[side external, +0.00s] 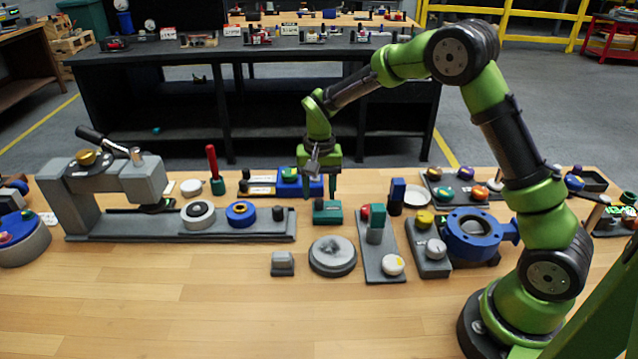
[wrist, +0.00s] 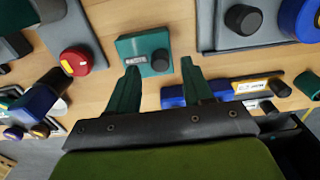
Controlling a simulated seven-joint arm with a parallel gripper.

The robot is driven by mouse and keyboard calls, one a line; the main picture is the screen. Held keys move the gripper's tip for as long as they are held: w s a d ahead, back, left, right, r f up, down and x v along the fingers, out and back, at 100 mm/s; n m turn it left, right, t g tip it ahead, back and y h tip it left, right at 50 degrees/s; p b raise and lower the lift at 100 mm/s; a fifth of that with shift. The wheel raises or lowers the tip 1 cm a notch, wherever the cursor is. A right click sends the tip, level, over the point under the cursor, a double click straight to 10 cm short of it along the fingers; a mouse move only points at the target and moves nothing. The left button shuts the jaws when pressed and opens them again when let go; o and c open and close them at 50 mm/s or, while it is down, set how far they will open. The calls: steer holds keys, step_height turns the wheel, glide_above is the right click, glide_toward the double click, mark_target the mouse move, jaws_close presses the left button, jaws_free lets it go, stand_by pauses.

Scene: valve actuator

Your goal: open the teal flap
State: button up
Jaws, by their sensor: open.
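A small teal box with a dark round knob (side external: 327,212) sits on the table below my gripper; this box also shows in the wrist view (wrist: 143,48), just beyond my fingertips. A teal block (side external: 378,213) stands on a grey panel to its right. I cannot tell for certain which teal piece is the flap. My gripper (side external: 320,190) is open and points down, with nothing between its fingers. It hovers above and slightly behind the teal box, apart from it. In the wrist view, my gripper's fingers (wrist: 160,68) straddle the box's near side.
The grey panel (side external: 380,266) carries a red knob and a white dial. A round grey disc (side external: 332,256) and a small grey block (side external: 282,264) lie in front. The table's front left is clear.

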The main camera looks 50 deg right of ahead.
mark_target(328, 205)
steer(key=shift+f, duration=1.35)
steer(key=shift+c, duration=0.4)
jaws_close()
